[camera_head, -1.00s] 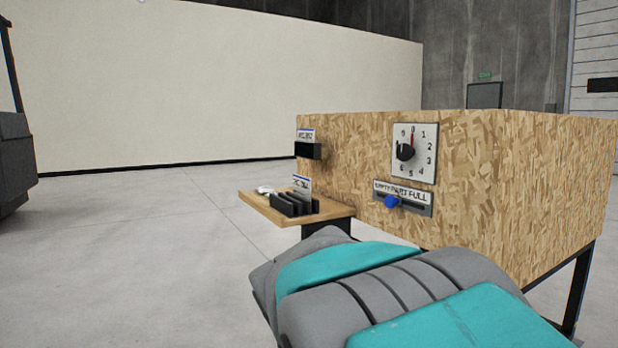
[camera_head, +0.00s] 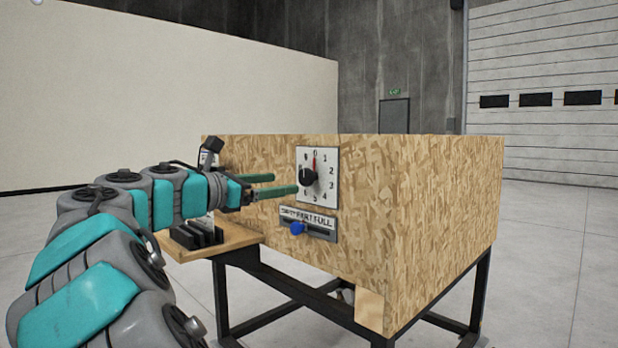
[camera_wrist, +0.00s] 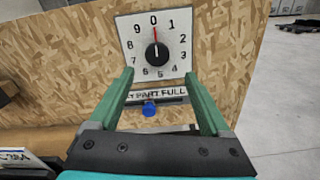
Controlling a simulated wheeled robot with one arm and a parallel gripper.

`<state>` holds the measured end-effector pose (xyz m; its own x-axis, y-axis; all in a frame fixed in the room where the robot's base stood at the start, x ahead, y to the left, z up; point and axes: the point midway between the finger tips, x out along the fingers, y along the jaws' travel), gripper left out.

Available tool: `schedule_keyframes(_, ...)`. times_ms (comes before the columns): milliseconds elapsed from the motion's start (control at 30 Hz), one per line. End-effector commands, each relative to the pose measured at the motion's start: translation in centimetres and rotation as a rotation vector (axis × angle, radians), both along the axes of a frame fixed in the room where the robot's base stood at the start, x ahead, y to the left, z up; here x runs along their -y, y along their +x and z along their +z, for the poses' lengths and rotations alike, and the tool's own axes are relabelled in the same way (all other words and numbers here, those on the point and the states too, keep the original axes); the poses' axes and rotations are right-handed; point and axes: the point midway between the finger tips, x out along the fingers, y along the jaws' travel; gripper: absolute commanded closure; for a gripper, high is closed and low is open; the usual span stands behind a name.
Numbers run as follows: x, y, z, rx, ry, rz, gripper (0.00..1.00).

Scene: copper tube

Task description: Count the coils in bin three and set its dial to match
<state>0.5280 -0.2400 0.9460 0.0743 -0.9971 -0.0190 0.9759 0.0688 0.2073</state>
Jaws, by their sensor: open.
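The white dial plate (camera_head: 326,163) is on the front of the chipboard bin (camera_head: 420,190). Its black knob (camera_head: 308,178) has a red pointer at 0; the knob also shows in the wrist view (camera_wrist: 157,55). My gripper (camera_head: 286,184) is open and empty in front of the dial. In the wrist view, its two green fingers (camera_wrist: 158,73) flank the lower part of the dial, with the knob above and between the tips. I cannot tell any contact. The inside of the bin and any coils are hidden by its walls. No bin number is readable.
Below the dial is an EMPTY/PART/FULL slider (camera_head: 318,231) with a blue knob (camera_head: 297,228) toward its left. A wooden shelf (camera_head: 235,241) with a black slotted rack (camera_head: 195,236) juts out at left. The bin stands on a black frame (camera_head: 480,285). Floor at right is clear.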

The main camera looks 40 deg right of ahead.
Motion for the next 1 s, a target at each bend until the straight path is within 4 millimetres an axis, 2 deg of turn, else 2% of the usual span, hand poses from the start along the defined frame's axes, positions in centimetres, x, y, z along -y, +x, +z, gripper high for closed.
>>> schedule_keyframes(133,0.1,0.5,0.7,-0.013,-0.023,0.005,0.19)
schedule_keyframes(267,1.3,0.5,0.6,-0.013,-0.022,0.004,0.19)
schedule_keyframes(500,4.9,0.6,0.5,-0.012,-0.019,0.000,0.19)
schedule_keyframes(700,7.2,0.9,0.5,-0.011,-0.020,0.003,0.19)
schedule_keyframes(1000,7.5,1.0,0.6,-0.011,-0.020,0.004,0.21)
